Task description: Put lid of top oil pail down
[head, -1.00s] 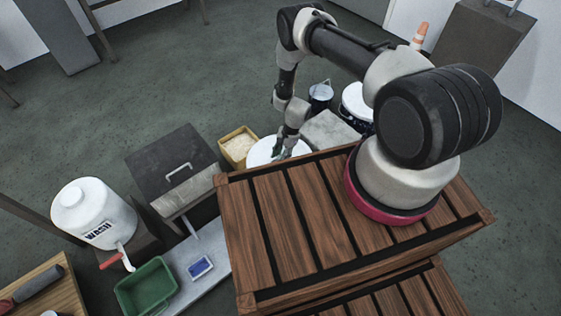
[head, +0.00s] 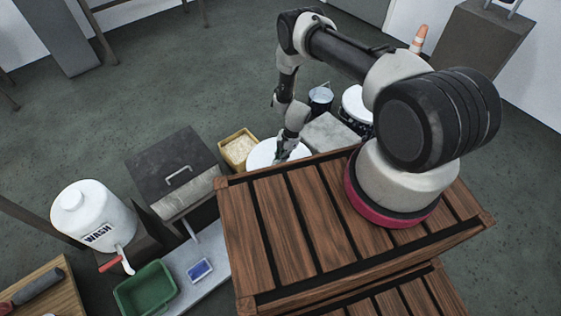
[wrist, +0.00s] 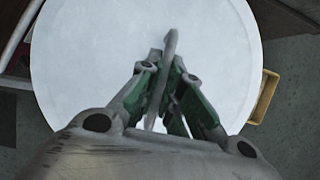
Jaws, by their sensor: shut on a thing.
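A wide white round lid (head: 262,152) shows in the head view behind the far edge of the wooden slatted crate top, which hides its near side. In the wrist view the white lid (wrist: 105,45) fills most of the picture. My gripper (head: 282,156) is over the lid. In the wrist view my gripper (wrist: 168,75) is shut on a thin grey upright piece standing over the lid's middle, apparently its handle. The pail under the lid is hidden, so I cannot tell whether the lid rests on anything.
A yellow box (head: 239,149) stands close left of the lid, and a grey block (head: 329,132) close right. A dark pail (head: 320,96) and another white-topped pail (head: 357,103) stand behind. The wooden crate (head: 290,235) fills the foreground. Open floor lies beyond.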

